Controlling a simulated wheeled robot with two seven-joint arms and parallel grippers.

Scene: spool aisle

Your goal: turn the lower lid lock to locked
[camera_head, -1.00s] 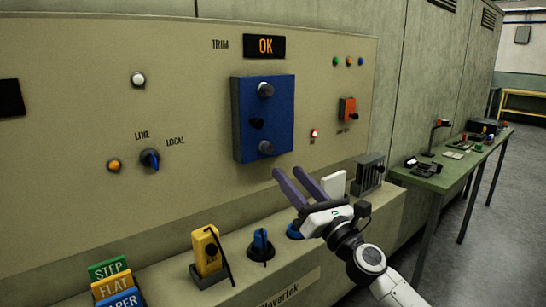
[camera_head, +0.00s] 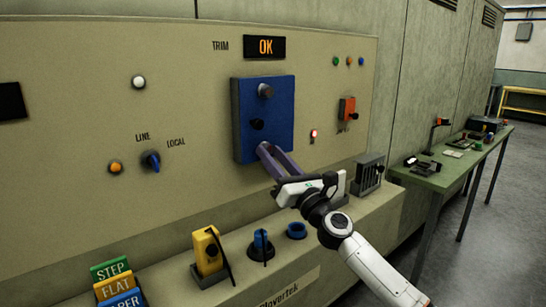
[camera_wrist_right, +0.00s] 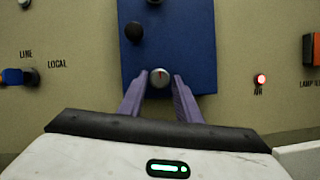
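The lower lid lock is a silver knob with a red mark (camera_wrist_right: 160,77) at the bottom of the blue box (camera_head: 246,110). In the head view my gripper hides it. My right gripper (camera_head: 268,150) is open at the box's lower part. In the right wrist view its two purple fingers (camera_wrist_right: 160,82) stand on either side of the knob, with a gap on each side. The red mark looks near vertical. A black knob (camera_head: 257,124) and an upper silver knob (camera_head: 266,90) sit above it on the box. My left gripper is not in view.
An orange switch box (camera_head: 347,108) and a lit red lamp (camera_head: 313,136) are right of the blue box. A ledge below carries a yellow device (camera_head: 207,250), a blue-handled part (camera_head: 261,241), a blue ring (camera_head: 296,230) and a grey slotted box (camera_head: 368,174).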

